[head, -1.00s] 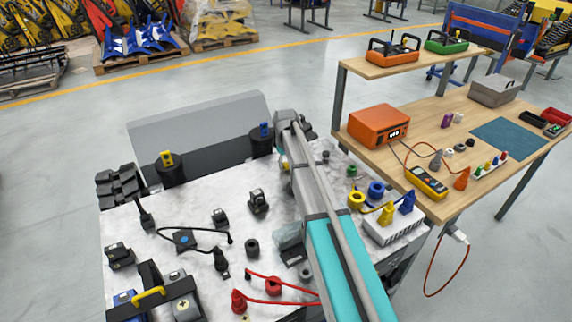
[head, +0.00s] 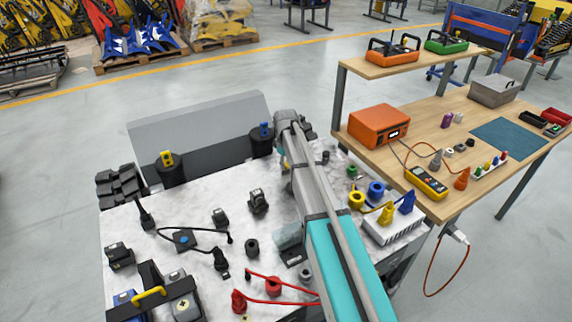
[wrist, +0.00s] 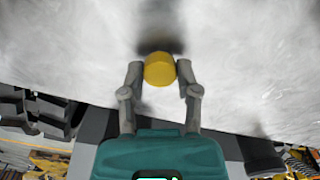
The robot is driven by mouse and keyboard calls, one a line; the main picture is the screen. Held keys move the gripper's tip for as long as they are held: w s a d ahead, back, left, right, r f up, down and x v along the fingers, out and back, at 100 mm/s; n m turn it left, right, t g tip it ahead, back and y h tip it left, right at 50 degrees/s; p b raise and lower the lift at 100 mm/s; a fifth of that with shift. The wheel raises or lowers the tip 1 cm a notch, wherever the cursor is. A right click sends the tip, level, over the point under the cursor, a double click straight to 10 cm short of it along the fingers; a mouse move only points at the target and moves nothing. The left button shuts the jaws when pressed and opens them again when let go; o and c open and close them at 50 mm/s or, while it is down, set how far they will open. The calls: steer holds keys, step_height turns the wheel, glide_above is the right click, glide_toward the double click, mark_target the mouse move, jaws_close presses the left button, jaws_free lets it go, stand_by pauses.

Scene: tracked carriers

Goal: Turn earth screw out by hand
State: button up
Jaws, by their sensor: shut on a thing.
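A yellow round-headed knob, which I take to be the earth screw (wrist: 160,66), stands on a white mottled surface in the wrist view. My gripper (wrist: 160,76) has one grey finger at each side of it and is shut on it. The screw's lower part is hidden under its head, so I cannot tell how far it is out. In the head view my arm hides the gripper and the screw.
The white mottled worktop (head: 190,212) holds black fittings, red cables and a white block (head: 392,228) with yellow and blue plugs. Black posts with yellow (head: 168,170) and blue caps stand at its back edge. A wooden bench (head: 460,185) with an orange box (head: 378,126) stands at right.

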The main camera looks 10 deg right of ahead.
steer(key=n, duration=0.6)
steer(key=shift+s, duration=0.1)
stand_by(0.3)
steer(key=o, duration=0.9)
steer(key=m, duration=0.7)
steer(key=shift+m, duration=1.3)
